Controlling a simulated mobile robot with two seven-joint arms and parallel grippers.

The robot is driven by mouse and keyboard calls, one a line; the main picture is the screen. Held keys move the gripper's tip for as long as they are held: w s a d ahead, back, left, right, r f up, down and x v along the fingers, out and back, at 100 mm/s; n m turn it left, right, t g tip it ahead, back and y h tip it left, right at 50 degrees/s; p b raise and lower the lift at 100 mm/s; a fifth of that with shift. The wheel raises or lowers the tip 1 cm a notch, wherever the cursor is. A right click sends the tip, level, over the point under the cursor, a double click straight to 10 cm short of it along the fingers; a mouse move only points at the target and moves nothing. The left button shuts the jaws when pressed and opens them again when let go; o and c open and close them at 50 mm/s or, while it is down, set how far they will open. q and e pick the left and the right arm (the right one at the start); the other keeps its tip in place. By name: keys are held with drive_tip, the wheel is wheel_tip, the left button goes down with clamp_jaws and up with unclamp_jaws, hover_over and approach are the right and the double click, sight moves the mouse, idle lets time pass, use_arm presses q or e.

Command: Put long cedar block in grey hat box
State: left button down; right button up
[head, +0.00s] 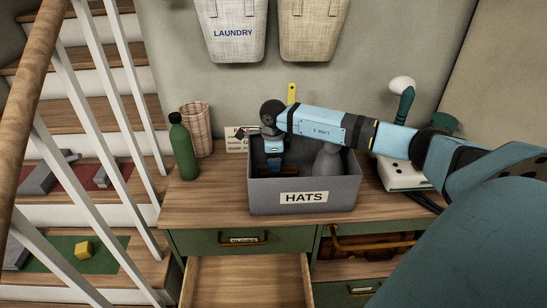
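The grey hat box (263,198), labelled HATS, stands open on the wooden top of a green cabinet. My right arm reaches in from the right, and my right gripper (274,168) points down inside the box. Its fingertips are dark and partly hidden, so I cannot tell whether it is open or shut. A reddish-brown piece (292,171) shows low in the box by the gripper; it may be the long cedar block, but most of it is hidden by the front wall. Whether the gripper touches it is unclear. My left gripper is not in view.
A grey bottle-shaped thing (328,160) is also in the box. A green bottle (183,148) and wicker basket (197,125) stand left, a white device (399,174) right. An open, empty drawer (248,280) juts out below. Stair railings are at left.

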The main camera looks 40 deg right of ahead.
wheel_tip(320, 180, up, 13)
idle(0.7)
idle(0.5)
